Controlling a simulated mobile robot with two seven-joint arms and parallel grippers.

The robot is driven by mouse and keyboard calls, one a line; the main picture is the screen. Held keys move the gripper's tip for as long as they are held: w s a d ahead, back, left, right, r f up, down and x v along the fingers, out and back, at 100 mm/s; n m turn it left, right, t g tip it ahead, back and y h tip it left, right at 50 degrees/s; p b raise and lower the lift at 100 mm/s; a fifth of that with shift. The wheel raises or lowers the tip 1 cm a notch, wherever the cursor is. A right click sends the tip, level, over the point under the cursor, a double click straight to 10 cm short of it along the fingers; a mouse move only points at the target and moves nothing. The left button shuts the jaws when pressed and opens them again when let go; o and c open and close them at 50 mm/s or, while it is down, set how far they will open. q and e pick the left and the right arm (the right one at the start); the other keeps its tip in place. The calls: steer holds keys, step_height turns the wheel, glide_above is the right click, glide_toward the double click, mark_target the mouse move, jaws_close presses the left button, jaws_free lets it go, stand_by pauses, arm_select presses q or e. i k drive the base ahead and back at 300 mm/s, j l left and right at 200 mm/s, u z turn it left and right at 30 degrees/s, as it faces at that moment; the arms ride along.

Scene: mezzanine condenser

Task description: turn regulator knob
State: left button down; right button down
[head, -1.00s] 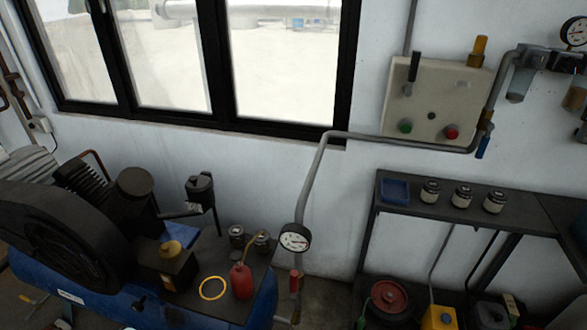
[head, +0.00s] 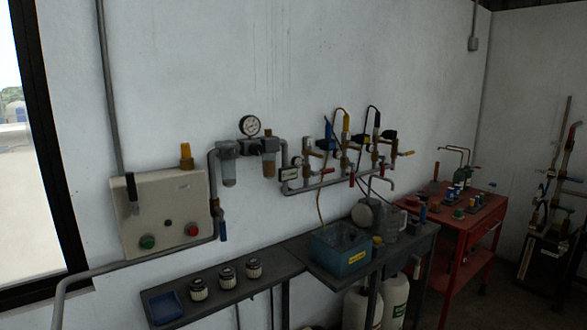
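A filter and regulator assembly hangs on the white wall left of centre, with a round white pressure gauge (head: 250,125) on top. Below the gauge are a grey-clear bowl (head: 228,168) on the left and a brownish bowl (head: 268,165) on the right. I cannot make out for sure which part is the regulator knob; a small dark upright piece (head: 268,131) stands above the right bowl. Neither of my grippers shows in the head view.
A beige control box (head: 165,215) with a lever and green and red buttons is at left. A dark shelf (head: 225,297) carries several jars and a blue tray (head: 165,307). A pipe manifold (head: 330,184) with valves, a teal bin (head: 341,255) and a red cart (head: 462,222) are to the right.

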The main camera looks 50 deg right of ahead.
mark_target(256, 149)
steer(key=z, duration=1.8)
steer(key=i+l+u, duration=0.15)
steer(key=i+l, duration=0.3)
steer(key=i, duration=0.05)
